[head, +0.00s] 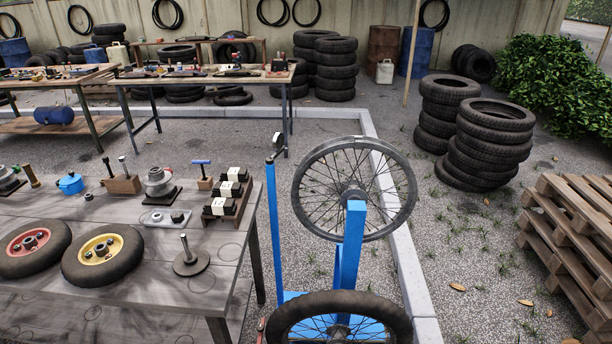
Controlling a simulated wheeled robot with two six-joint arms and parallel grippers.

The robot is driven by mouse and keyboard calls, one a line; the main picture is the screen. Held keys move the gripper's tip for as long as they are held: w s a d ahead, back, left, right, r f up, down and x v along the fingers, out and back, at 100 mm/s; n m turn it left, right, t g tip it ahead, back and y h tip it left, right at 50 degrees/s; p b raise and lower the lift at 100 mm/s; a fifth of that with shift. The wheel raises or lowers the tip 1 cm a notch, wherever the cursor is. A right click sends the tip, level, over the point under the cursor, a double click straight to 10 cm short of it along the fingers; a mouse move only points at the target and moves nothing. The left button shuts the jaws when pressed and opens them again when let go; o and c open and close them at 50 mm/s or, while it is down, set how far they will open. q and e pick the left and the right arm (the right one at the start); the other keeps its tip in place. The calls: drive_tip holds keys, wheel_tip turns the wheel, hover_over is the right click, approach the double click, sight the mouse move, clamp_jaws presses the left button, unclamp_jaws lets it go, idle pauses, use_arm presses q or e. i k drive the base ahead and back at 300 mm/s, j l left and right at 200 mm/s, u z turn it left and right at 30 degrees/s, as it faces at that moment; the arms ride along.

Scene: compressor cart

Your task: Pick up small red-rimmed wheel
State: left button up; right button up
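The small red-rimmed wheel (22,245) lies flat on the grey wooden table at the left. It has a black tyre, a red rim and a metal hub, and its left edge is close to the picture's edge. A similar wheel with a yellow rim (92,256) lies just to its right, very close to it. Neither of my grippers shows in the head view, so I cannot see how they stand.
The near table (215,265) also holds a metal disc with a post (191,262), a blue pot (70,184) and several parts. A blue stand (350,245) with a spoked wheel (312,222) is right of it. Pallets (575,240) and stacked tyres (490,150) stand farther right. Gravel between is open.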

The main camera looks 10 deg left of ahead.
sight(57, 238)
drive_tip(key=u, duration=1.95)
